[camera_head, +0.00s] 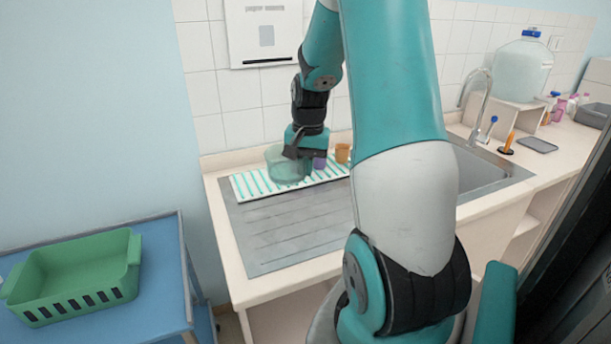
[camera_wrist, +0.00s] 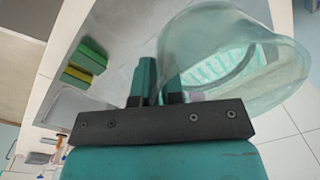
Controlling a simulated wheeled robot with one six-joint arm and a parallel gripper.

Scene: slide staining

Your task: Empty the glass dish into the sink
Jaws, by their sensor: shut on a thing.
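The glass dish (camera_head: 287,167) is clear and greenish. In the head view it is at the striped cloth on the drainboard, at the left end of the counter. My gripper (camera_head: 301,153) is shut on the dish's near rim side. In the wrist view the dish (camera_wrist: 225,62) fills the upper right, with the fingers (camera_wrist: 158,85) at its left wall. I cannot tell whether it rests on the cloth or is just above it. Its contents are not clear. The sink basin (camera_head: 481,170) is to the right, partly hidden behind my arm.
A striped cloth (camera_head: 247,187) lies on the drainboard (camera_head: 290,228). A purple cup (camera_head: 319,162) and an orange cup (camera_head: 342,153) stand right beside my gripper. A tall faucet (camera_head: 484,95) rises behind the basin. A green basket (camera_head: 75,275) sits on a blue cart at left.

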